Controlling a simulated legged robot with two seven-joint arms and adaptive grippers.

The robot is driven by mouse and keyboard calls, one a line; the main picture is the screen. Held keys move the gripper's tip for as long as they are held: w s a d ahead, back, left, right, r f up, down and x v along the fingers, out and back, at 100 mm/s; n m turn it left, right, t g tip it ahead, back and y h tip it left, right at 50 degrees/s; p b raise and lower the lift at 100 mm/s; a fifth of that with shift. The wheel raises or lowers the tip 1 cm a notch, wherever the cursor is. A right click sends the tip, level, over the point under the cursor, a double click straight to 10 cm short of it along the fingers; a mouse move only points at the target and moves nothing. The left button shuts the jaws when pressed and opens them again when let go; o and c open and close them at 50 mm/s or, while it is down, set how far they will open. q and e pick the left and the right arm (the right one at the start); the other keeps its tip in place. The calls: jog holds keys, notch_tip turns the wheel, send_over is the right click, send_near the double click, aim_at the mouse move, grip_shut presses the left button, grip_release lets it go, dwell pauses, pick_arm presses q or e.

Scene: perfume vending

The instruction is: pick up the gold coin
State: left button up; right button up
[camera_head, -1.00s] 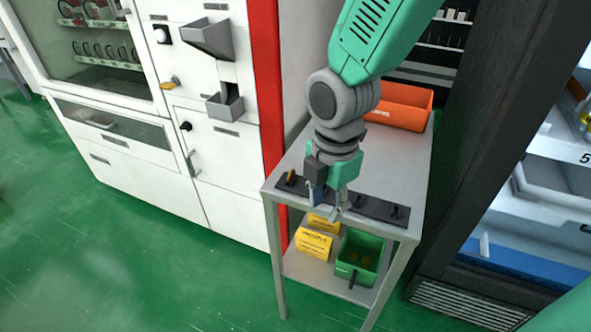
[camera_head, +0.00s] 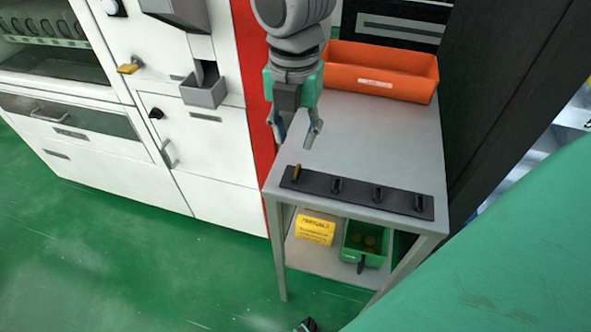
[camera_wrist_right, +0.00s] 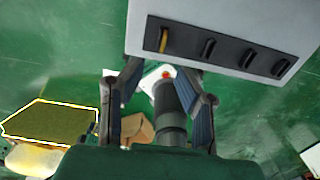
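The gold coin (camera_head: 296,172) stands on edge in the leftmost slot of a black holder strip (camera_head: 356,195) on the grey table. In the right wrist view the coin (camera_wrist_right: 164,40) also shows in the strip's leftmost slot, beyond the fingertips. My right gripper (camera_head: 296,136) is open and empty, its fingers spread above the table's left side, apart from the coin. Its fingers also show apart in the right wrist view (camera_wrist_right: 160,78). My left gripper is not in view.
An orange bin (camera_head: 383,88) stands at the back of the table. A yellow box (camera_head: 315,229) and a green bin (camera_head: 348,250) holding round yellowish pieces sit on the lower shelf. The white vending machine (camera_head: 212,139) with a red edge is close on the left.

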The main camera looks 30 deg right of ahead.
aim_at(298, 168)
jog(key=f, duration=0.1)
jog(key=a+f, duration=0.1)
jog(key=shift+f+b, duration=0.3)
jog(key=shift+f, duration=0.1)
jog(key=shift+w+d+f, duration=0.1)
jog(key=shift+f, duration=0.15)
jog(key=shift+d+f, duration=0.25)
jog(key=shift+f, duration=0.05)
jog(key=f, duration=0.1)
jog(key=d+f+b, duration=0.1)
jog(key=f, duration=0.2)
jog(key=shift+s+d+b, duration=0.15)
jog(key=shift+s+b, duration=0.2)
jog(key=shift+f, duration=0.35)
jog(key=shift+a+f, duration=0.15)
jog(key=shift+a, duration=0.55)
jog(key=shift+a+r, duration=0.1)
jog(key=shift+r, duration=0.1)
jog(key=c, duration=0.3)
grip_shut()
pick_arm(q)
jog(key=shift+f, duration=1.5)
pick_arm(e)
jog(key=shift+d+f, duration=0.1)
jog(key=shift+d, duration=0.4)
